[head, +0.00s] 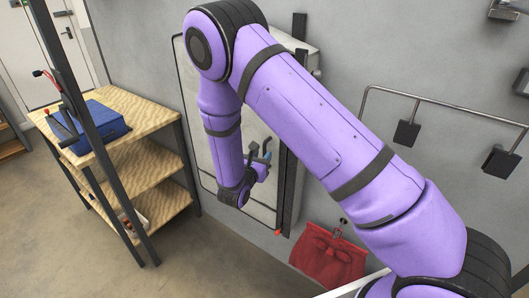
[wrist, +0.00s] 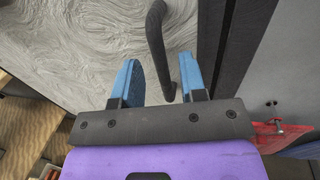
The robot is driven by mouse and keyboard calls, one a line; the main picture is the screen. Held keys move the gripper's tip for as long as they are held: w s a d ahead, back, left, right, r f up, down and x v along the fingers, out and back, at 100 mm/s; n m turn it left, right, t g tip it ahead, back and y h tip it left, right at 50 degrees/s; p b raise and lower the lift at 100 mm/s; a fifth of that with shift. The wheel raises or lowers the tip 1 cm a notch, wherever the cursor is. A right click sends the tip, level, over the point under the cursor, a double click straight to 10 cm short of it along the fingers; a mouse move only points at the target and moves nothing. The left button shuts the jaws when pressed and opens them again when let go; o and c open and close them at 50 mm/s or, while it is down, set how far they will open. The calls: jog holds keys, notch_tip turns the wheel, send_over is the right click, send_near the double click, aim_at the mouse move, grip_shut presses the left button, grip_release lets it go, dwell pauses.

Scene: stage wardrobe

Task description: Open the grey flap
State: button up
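The grey flap (head: 261,212) is an upright pale panel on the wall, partly hidden by my arm in the head view. It looks closed, though its edges are partly covered. In the wrist view the flap (wrist: 70,45) has a swirled grey surface and a dark bar handle (wrist: 156,40). My gripper (head: 265,150) is in front of the flap, and in the wrist view my gripper (wrist: 160,72) shows two blue fingers spread apart. The handle's lower end shows between the fingers; I cannot see either finger touching it.
A wooden shelf unit (head: 150,160) with a blue case (head: 101,124) stands at the left. A red cloth bag (head: 328,257) hangs low on the wall, right of the flap. A metal rail (head: 440,103) with dark plates is at the right. Floor is clear below the flap's left.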

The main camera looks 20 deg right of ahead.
jog(key=shift+x, duration=1.4)
grip_shut()
